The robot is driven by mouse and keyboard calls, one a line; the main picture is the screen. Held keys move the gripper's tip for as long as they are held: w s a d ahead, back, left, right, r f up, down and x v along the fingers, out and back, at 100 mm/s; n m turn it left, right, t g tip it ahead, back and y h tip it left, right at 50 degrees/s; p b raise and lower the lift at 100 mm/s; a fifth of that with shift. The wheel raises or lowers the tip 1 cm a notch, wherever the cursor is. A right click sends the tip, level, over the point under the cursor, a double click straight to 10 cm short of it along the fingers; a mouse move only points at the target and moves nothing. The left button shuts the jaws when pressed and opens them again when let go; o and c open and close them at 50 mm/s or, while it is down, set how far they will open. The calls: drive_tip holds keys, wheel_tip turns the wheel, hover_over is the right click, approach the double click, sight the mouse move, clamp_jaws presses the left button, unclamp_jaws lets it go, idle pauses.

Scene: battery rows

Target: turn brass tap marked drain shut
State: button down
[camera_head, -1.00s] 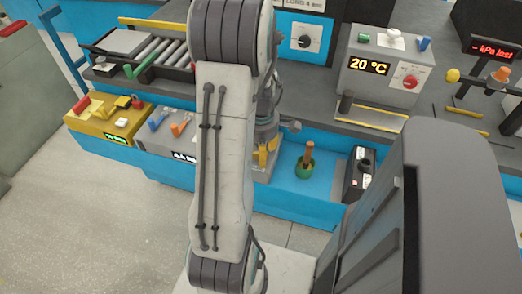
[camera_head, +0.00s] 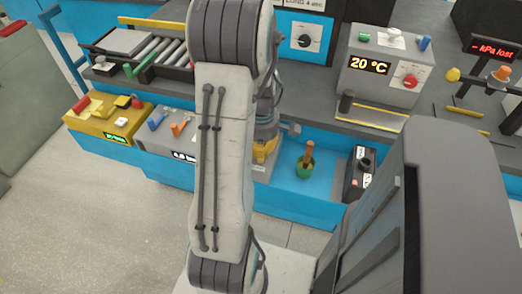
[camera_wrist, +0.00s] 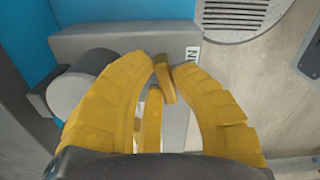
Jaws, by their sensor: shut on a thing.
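My gripper (camera_wrist: 170,72) has yellow, ribbed fingers and is closed in the wrist view. A brass-coloured bar (camera_wrist: 165,84) shows between the fingertips, and I take it to be the handle of the brass tap. Behind it is a grey housing (camera_wrist: 100,43) with a white label at its right edge, of which only a letter or so can be read. In the head view my gripper (camera_head: 265,149) is partly hidden behind my arm, low at the blue bench front. The tap cannot be made out there.
A green pot with a brown stick (camera_head: 305,165) and a black box (camera_head: 359,172) stand to the right of my gripper. A grey box (camera_head: 172,130) and a yellow box (camera_head: 108,122) stand to the left. In the wrist view a grey round knob (camera_wrist: 75,92) is close left of the fingers.

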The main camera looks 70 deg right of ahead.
drive_tip(key=m, duration=0.3)
drive_tip(key=shift+s+a, duration=0.1)
drive_tip(key=c, duration=1.1)
unclamp_jaws()
drive_tip(key=shift+o, duration=0.2)
wheel_tip(320, 180, up, 12)
idle(0.5)
